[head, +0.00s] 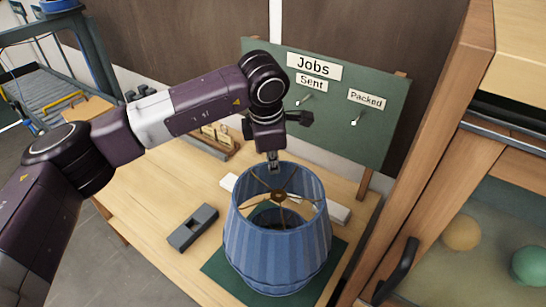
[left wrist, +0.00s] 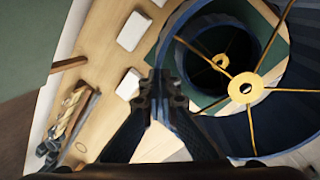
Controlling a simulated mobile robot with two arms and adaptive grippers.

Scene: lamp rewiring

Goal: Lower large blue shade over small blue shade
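The large blue shade (head: 277,252) is pleated, with a brass hub and spokes across its open top. It is upright over the green mat; I cannot tell whether it touches down. My left gripper (head: 273,162) is at its far rim, fingers pointing down. In the left wrist view the fingertips (left wrist: 170,92) are closed together on the rim of the large shade (left wrist: 222,132). The small blue shade (left wrist: 190,62), with its own brass hub, shows inside the large one's ring, off-centre in that view. Its lower part is hidden. My right gripper is not in view.
A grey slotted block (head: 193,228) lies left of the shade on the wooden table (head: 150,205). White boxes and a wooden rack (head: 218,140) are behind. A green Jobs board (head: 340,105) stands at the back. A wooden cabinet (head: 430,150) closes off the right.

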